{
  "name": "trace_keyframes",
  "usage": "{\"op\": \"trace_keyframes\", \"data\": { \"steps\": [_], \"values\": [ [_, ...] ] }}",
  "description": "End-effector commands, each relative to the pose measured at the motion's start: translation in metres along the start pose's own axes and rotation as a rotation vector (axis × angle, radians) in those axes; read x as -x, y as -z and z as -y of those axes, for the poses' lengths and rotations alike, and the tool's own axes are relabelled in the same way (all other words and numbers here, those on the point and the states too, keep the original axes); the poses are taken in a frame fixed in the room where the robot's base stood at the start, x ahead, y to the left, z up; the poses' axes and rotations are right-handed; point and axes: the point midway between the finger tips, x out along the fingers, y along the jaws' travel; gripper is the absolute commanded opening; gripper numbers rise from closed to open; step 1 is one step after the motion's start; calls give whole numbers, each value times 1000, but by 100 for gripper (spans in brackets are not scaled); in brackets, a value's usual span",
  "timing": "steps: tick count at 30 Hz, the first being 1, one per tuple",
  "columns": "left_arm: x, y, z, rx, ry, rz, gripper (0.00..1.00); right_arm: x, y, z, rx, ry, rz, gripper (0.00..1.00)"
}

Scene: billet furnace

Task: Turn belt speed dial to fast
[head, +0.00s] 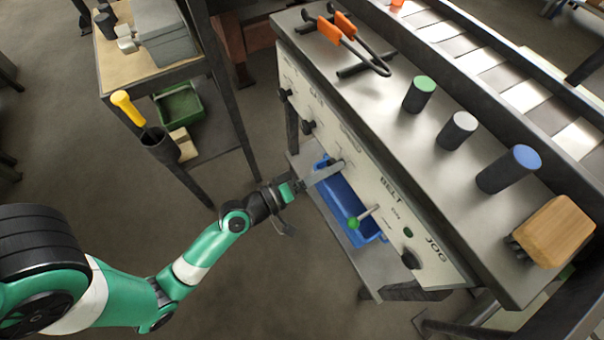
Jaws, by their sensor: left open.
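The control panel (362,170) is the pale sloping front face of a metal bench, with a row of black knobs and printed labels. "BELT" and "JOG" can be read; the smaller print cannot. My left gripper (310,199) is open and empty in front of the panel. Its upper finger reaches toward the middle of the panel, left of the "BELT" label, and hides part of the face there. I cannot tell whether it touches a knob. A lever with a green ball end (355,222) sticks out near "BELT". My right gripper is out of view.
Black knobs (308,127) sit further left, and another knob (410,259) is by "JOG". A blue bin (338,203) stands on the shelf below. Tongs (352,42), several coloured cylinders (458,131) and a wooden brush (553,231) rest on the bench top. Open floor lies left.

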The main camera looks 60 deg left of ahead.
Motion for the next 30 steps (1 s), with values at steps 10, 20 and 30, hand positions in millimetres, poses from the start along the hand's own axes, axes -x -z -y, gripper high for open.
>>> {"op": "trace_keyframes", "data": {
  "steps": [10,20,30],
  "values": [
    [69,-1,6,3,8,-6,81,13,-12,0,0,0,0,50],
    [113,0,1,2,2,-3,81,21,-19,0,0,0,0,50],
    [114,0,-1,-1,-2,0,81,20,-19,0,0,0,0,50]
  ]
}}
